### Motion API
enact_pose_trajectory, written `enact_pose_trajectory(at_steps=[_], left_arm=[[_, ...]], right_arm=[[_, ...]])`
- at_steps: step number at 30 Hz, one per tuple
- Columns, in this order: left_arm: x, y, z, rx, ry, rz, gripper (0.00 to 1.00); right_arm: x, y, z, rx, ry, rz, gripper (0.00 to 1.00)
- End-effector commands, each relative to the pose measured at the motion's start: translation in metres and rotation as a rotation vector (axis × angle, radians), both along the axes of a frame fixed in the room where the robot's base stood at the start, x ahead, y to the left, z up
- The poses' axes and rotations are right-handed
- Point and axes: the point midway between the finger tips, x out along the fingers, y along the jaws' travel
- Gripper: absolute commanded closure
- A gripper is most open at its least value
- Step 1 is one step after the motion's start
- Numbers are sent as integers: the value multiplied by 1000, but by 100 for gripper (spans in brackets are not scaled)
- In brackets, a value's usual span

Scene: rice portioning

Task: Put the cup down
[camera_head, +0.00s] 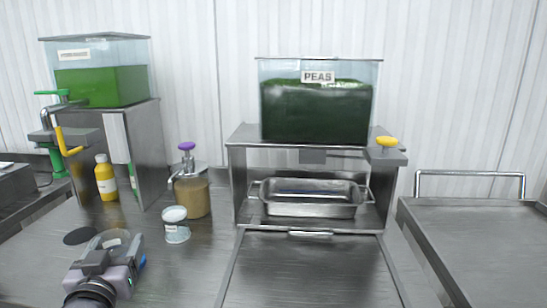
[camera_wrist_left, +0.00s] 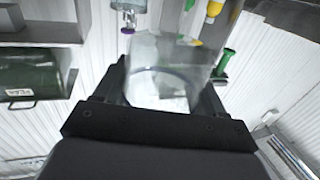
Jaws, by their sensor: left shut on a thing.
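My left gripper (camera_head: 112,256) is low at the front left of the metal counter in the head view, shut on a clear cup (camera_head: 108,239). In the left wrist view the clear cup (camera_wrist_left: 165,62) sits between the two dark fingers of the gripper (camera_wrist_left: 162,88). Through it I see a round rim and a pale patch. The gripper hides part of the cup, and I cannot tell whether its base touches the counter. My right gripper is in neither view.
A small white tub (camera_head: 176,225) stands right of the cup, and a dark disc (camera_head: 80,236) lies behind it. Behind are a pump jar (camera_head: 192,196) and a yellow bottle (camera_head: 106,180). A metal pan (camera_head: 310,207) sits under the peas dispenser (camera_head: 317,112). Counter in front of the tub is clear.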

Motion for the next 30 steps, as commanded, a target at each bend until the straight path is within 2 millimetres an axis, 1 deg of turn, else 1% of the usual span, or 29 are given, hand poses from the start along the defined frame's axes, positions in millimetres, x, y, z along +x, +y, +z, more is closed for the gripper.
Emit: enact_pose_trajectory(at_steps=[1,6,10,15,18,21,30], left_arm=[[-10,-9,-14,-2,7,-20,64],[-42,-35,-48,-2,6,-85,64],[-68,-54,-67,-2,5,-134,64],[-94,-72,-82,-3,2,-181,64],[-103,-78,-85,-1,-1,-197,64],[-107,-81,-87,-2,-2,-205,64],[-108,-81,-87,-1,-4,-206,64]], right_arm=[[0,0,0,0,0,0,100],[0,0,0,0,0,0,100],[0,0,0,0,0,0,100],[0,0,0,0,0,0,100],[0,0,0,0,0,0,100],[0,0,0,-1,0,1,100],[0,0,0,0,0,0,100]])
